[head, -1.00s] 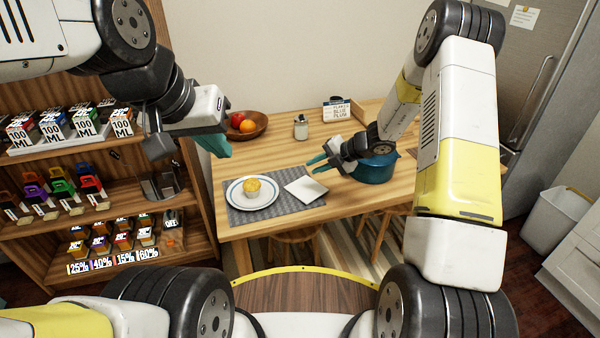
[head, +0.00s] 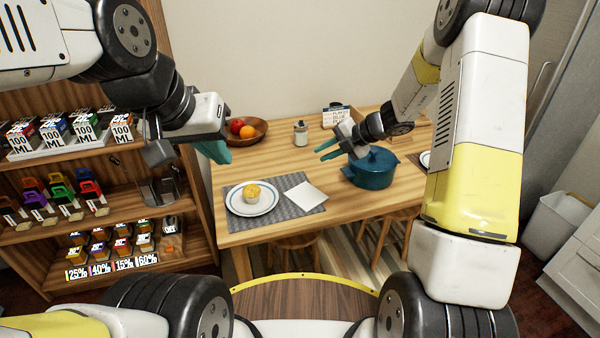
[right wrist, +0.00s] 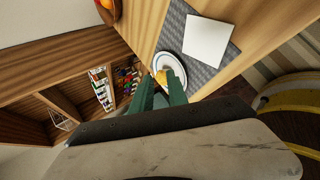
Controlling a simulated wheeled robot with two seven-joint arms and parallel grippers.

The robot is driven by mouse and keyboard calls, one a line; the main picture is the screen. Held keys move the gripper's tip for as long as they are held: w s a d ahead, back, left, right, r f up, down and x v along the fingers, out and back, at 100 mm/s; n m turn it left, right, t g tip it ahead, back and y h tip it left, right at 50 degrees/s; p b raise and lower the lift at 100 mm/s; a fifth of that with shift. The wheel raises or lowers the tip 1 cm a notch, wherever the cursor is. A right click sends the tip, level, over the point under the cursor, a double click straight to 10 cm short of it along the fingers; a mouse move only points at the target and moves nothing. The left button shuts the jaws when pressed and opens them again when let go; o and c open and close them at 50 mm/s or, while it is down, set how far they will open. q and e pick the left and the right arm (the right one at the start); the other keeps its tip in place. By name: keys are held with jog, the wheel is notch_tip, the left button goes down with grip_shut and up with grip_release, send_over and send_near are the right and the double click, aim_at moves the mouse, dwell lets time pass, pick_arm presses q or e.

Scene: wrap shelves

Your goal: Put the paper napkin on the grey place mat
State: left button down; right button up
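The white paper napkin (head: 306,196) lies flat on the right part of the grey place mat (head: 290,214) on the wooden table. A plate (head: 234,205) with a muffin (head: 252,193) sits on the mat, left of the napkin. My right gripper (head: 322,152) is open and empty, above the table behind the napkin and apart from it. My left gripper (head: 218,152) is left of the table, near the fruit bowl; its fingers are partly hidden, so its opening is unclear.
A teal pot (head: 372,170) stands close to the right gripper. A fruit bowl (head: 262,130), a jar (head: 300,134) and a small sign (head: 336,114) stand at the back. Shelves (head: 120,180) with boxes are on the left. Stools (head: 290,247) stand under the table's front.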

jog(key=s+r+n+h, duration=0.2)
jog(key=s+r+n, duration=1.5)
jog(key=n, duration=0.5)
jog(key=s+d+r+n+h, duration=0.1)
jog(key=s+d+n+h, duration=0.1)
jog(key=s+d+n, duration=0.2)
jog(key=s+d+r+n+t+h, duration=0.1)
jog(key=s+d+n, duration=0.3)
jog(key=s+n, duration=0.7)
jog(key=r+n+h, duration=0.1)
jog(key=n, duration=0.4)
jog(key=shift+s+t+h, duration=0.2)
jog(key=shift+t+h, duration=0.1)
jog(key=shift+r, duration=0.1)
